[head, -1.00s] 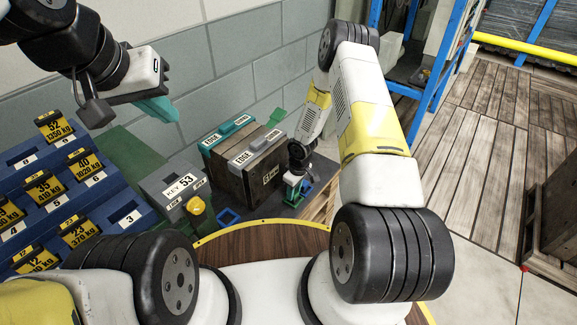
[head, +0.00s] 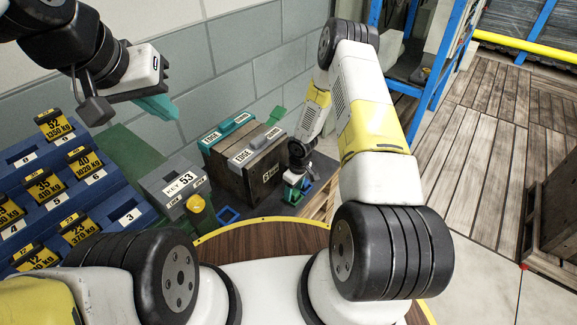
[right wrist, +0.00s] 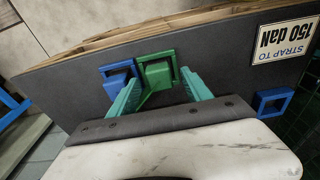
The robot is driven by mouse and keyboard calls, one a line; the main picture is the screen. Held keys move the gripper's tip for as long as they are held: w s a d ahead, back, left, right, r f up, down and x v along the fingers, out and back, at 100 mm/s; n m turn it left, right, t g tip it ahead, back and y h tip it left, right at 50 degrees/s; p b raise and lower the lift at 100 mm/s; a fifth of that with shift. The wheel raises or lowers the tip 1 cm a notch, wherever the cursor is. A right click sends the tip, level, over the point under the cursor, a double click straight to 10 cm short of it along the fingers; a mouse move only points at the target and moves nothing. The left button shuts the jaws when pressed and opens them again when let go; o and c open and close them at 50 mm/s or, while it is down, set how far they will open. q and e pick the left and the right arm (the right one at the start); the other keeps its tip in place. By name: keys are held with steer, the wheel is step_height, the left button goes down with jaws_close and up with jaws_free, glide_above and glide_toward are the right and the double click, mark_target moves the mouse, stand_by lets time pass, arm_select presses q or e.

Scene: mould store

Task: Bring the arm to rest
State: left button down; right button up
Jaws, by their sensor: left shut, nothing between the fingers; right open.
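My left gripper (head: 158,105) hangs at the upper left of the head view, its teal fingers shut and empty, in front of the block wall. My right arm reaches forward from the bottom right and bends down to my right gripper (head: 297,190), low over a dark board beside the wooden box. In the right wrist view my right gripper (right wrist: 161,77) is open, its two teal fingers spread. A green frame-shaped piece (right wrist: 156,58) on the dark board shows between and beyond the fingertips. I cannot tell whether the fingers touch it.
A blue frame (right wrist: 118,70) sits left of the green one; another blue frame (right wrist: 273,102) is at right. A blue rack (head: 60,203) with numbered weight tags, a grey key box (head: 165,182) and a wooden box (head: 250,178) stand near the wall.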

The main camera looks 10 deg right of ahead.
steer(key=r, duration=0.7)
steer(key=shift+s+d+r, duration=0.3)
steer(key=shift+d+r, duration=0.05)
steer(key=shift+w+r, duration=0.1)
steer(key=shift+r, duration=0.2)
steer(key=s+d+r+m+t+h, duration=0.1)
steer(key=s+d+r+m, duration=0.1)
steer(key=r, duration=1.3)
steer(key=s+d+r+m+t, duration=0.1)
steer(key=d+r+m+t, duration=0.15)
steer(key=r, duration=1.15)
steer(key=s+a+r+m+t+y, duration=0.1)
steer(key=s+r+m, duration=0.1)
steer(key=s+r, duration=0.6)
steer(key=s+a+r+m+y, duration=0.1)
steer(key=s+a+r+m, duration=0.1)
steer(key=s+r, duration=0.6)
steer(key=s, duration=0.5)
steer(key=shift+s+r+t, duration=0.2)
steer(key=shift+r+t, duration=0.1)
steer(key=shift+t, duration=0.05)
